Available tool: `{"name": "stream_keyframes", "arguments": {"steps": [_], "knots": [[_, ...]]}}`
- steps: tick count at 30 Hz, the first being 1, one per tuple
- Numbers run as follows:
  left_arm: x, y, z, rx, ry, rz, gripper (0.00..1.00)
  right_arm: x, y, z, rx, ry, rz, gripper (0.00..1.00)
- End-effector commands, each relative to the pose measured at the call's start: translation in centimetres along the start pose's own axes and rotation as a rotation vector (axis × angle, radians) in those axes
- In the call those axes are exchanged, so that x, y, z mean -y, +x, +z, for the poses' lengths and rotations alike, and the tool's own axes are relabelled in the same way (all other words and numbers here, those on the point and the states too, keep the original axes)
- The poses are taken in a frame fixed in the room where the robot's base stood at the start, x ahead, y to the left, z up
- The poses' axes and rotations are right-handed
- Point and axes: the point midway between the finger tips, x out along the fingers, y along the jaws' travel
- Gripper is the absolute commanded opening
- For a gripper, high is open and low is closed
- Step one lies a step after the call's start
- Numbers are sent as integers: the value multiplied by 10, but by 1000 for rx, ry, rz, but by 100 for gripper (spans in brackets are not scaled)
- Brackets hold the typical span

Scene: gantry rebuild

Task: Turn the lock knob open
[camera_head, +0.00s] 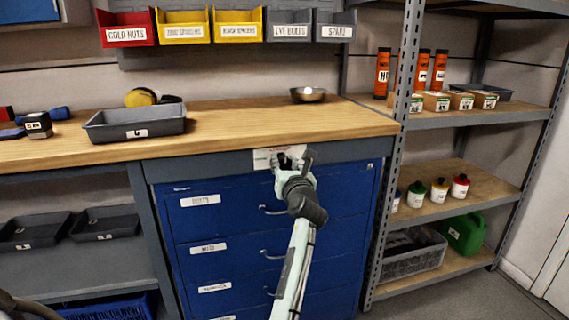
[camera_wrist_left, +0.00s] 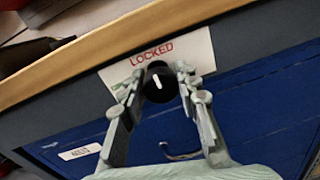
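The lock knob (camera_wrist_left: 160,82) is round and black with a white pointer mark, on a white plate (camera_wrist_left: 195,50) that reads LOCKED in red. The pointer stands roughly upright in the left wrist view, towards the lettering. My left gripper (camera_wrist_left: 160,76) has one finger on each side of the knob; I cannot tell whether they touch it. In the head view, my left gripper (camera_head: 291,158) is at the plate (camera_head: 265,158) under the bench's front edge and hides the knob. My right gripper is not in view.
The blue drawer cabinet (camera_head: 212,222) below has protruding handles. A metal shelf unit (camera_head: 460,120) with bottles and boxes stands at the right.

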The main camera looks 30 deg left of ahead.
Motion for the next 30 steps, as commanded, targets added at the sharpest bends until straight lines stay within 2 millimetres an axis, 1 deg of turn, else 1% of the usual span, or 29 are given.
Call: {"name": "stream_keyframes", "arguments": {"steps": [1, 5, 11, 17, 23, 30], "knots": [[1, 0, 0, 1, 0, -1, 18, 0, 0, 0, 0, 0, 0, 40], [1, 0, 0, 1, 0, -2, 2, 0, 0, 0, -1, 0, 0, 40], [1, 0, 0, 2, -12, -2, 2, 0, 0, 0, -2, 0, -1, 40], [0, 0, 1, 8, -82, -1, 2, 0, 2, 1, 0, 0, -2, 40], [0, 0, 1, 20, -223, 0, 2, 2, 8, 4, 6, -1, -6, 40], [0, 0, 0, 37, -448, 2, 2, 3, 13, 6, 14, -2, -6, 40]]}}
